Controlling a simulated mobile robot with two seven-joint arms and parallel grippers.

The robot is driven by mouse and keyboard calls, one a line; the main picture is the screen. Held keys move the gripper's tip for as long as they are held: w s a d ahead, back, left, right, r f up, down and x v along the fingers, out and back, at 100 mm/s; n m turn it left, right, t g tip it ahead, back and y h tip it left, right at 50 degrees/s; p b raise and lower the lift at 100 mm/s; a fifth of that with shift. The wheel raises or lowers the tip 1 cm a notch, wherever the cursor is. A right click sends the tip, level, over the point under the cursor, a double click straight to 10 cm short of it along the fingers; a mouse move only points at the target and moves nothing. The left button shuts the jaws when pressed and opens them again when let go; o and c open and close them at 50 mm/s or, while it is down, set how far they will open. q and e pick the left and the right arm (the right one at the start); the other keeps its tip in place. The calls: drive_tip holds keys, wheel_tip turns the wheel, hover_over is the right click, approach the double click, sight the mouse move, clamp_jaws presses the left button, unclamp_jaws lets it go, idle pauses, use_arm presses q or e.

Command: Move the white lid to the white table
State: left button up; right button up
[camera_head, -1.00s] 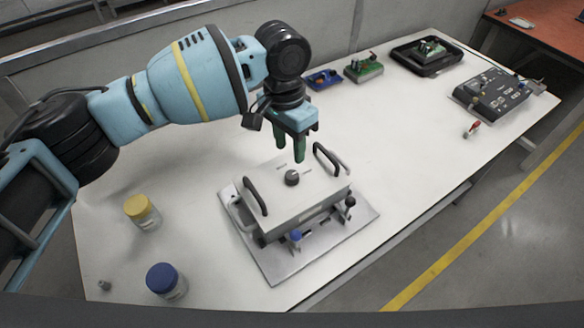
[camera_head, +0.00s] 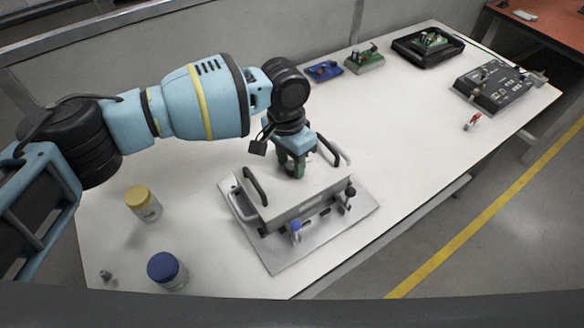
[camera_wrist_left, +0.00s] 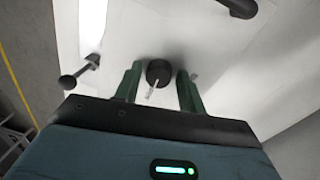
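The white lid (camera_head: 272,199) is a boxy cover with two dark side handles and a round black knob on top. It sits on a grey metal base plate (camera_head: 283,258) on the white table (camera_head: 380,135). My left gripper (camera_head: 293,172) is down at the top of the lid and hides the knob in the head view. In the left wrist view the black knob (camera_wrist_left: 159,72) lies between the two green fingers of my left gripper (camera_wrist_left: 158,82). A gap shows on either side of the knob, so the fingers are open around it. My right gripper is not in view.
A yellow-capped jar (camera_head: 143,203) and a blue-capped jar (camera_head: 166,271) stand left of the lid. Circuit boards (camera_head: 364,60), a black tray (camera_head: 428,48) and a dark control box (camera_head: 493,88) lie toward the back right. The table between is clear.

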sight(291, 165)
use_arm(q)
clamp_jaws()
wheel_tip(291, 165, up, 10)
drive_tip(key=shift+p, duration=0.3)
idle(0.5)
